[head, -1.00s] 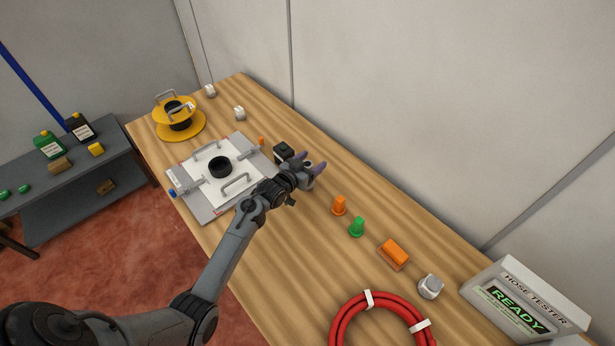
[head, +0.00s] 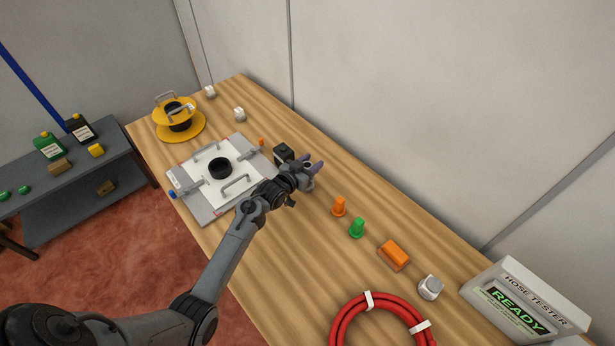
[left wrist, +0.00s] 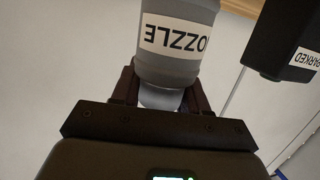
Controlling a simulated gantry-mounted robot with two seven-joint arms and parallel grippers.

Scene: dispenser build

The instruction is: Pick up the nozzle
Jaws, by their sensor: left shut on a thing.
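The nozzle (left wrist: 178,62) is a grey cylinder with a white label reading NOZZLE, upside down in the left wrist view. My left gripper (left wrist: 162,92) is shut on its narrower, lighter end, with one dark finger on each side. In the head view my left gripper (head: 313,172), with purple fingers, is over the far side of the wooden table, just right of a small black block. The nozzle is mostly hidden there by the gripper. My right gripper is not in view.
The black block (head: 283,151), labelled PARKED in the left wrist view (left wrist: 283,40), stands close by. A white fixture plate (head: 200,193) lies to the left. Orange (head: 339,207) and green (head: 357,229) fittings, an orange block (head: 394,255) and a red hose coil (head: 345,313) lie to the right.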

